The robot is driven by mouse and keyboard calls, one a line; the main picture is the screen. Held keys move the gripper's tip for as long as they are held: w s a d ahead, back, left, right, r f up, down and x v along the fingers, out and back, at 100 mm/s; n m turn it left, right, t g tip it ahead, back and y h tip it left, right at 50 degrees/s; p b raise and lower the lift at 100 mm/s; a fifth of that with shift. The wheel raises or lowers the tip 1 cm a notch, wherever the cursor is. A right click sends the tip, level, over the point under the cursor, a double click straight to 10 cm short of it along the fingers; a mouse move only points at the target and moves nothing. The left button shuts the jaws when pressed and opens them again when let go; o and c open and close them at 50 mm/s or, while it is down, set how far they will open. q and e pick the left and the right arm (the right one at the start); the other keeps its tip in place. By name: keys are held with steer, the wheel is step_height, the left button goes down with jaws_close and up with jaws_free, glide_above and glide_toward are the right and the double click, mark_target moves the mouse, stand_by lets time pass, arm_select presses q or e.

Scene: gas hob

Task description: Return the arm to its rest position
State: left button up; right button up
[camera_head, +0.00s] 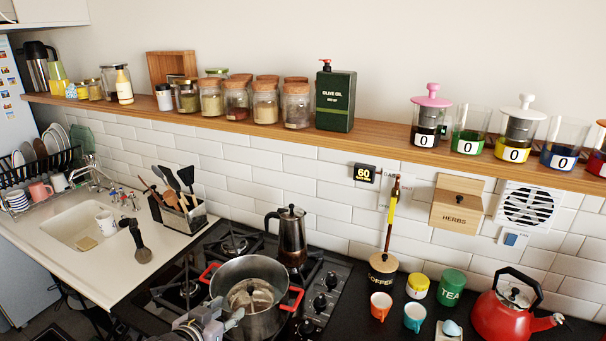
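My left gripper (222,318) is grey and shows at the bottom edge, in front of the steel pot (262,318). It overlaps the pot's front left side in the picture; I cannot tell whether it touches. Its fingers are small and partly cut off, so whether they are open or shut is unclear. I see nothing clearly held in it. The pot has red handles, stands on the black gas hob (160,312) and has something pale inside. My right gripper is not in view.
A moka pot (292,238) stands behind the pot. A red kettle (503,316), an orange cup (380,305), a turquoise cup (415,317) and a coffee jar (383,270) stand to the right. A utensil holder (180,220) and a sink (85,232) are on the left.

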arm_select(q)
steer(key=s+f+g+y, duration=0.1)
steer(key=s+f+g, duration=0.25)
steer(key=s, duration=0.65)
steer(key=s+d+f+g, duration=0.15)
steer(key=s+f, duration=0.25)
steer(key=s, duration=0.6)
steer(key=s+f+g+y, duration=0.1)
steer(key=s+f+g, duration=0.25)
steer(key=s, duration=0.55)
step_height(320, 180, down, 25)
steer(key=s+g+b, duration=0.1)
steer(key=s+a+f+g+b, duration=0.1)
steer(key=s+a+f, duration=0.2)
steer(key=s+f, duration=1.4)
steer(key=shift+s+f, duration=0.35)
steer(key=shift+f, duration=0.5)
steer(key=shift+g, duration=0.25)
